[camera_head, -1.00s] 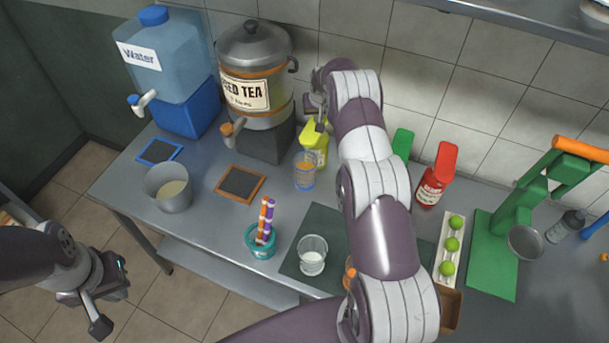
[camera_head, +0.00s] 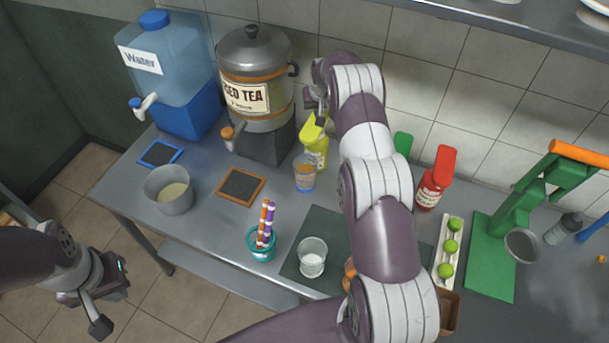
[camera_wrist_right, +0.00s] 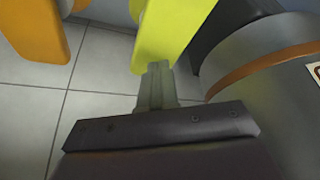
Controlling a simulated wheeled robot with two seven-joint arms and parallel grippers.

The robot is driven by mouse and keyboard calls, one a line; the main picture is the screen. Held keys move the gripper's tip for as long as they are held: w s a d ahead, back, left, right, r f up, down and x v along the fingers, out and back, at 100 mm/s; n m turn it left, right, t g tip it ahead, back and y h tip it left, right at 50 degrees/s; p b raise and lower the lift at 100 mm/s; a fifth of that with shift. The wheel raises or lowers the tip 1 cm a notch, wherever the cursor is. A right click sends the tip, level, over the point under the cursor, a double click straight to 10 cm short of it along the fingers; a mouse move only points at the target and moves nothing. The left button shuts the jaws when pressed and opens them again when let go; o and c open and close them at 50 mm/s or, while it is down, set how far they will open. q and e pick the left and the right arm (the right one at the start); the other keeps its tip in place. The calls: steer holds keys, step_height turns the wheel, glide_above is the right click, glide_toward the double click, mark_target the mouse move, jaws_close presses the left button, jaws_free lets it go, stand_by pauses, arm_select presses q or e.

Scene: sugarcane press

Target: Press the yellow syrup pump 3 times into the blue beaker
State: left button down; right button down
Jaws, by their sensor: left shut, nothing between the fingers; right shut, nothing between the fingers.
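The yellow syrup pump (camera_head: 315,155) stands upright at the back of the counter, beside the tea dispenser. The blue beaker (camera_head: 305,178) stands just in front of it and holds some orange-brown content. My right gripper (camera_head: 319,108) is shut and empty, above the pump's head; I cannot tell whether it touches. In the right wrist view the shut fingers (camera_wrist_right: 155,88) point at the yellow pump head (camera_wrist_right: 172,32). My left gripper (camera_head: 98,326) is shut and empty, low at the left, away from the counter.
The iced tea dispenser (camera_head: 256,75) is close to the left of my right gripper. An orange pump head (camera_wrist_right: 35,25) shows in the right wrist view. A red bottle (camera_head: 435,180) and green press (camera_head: 492,255) stand to the right. A clear glass (camera_head: 312,258) is in front.

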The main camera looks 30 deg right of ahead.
steer(key=shift+f, duration=0.2)
stand_by(0.4)
steer(key=shift+f+b, duration=1.75)
steer(key=shift+f, duration=0.1)
steer(key=shift+s, duration=0.1)
steer(key=shift+r+p, duration=0.35)
steer(key=shift+r, duration=0.2)
steer(key=shift+r+p, duration=0.5)
steer(key=shift+r, duration=1)
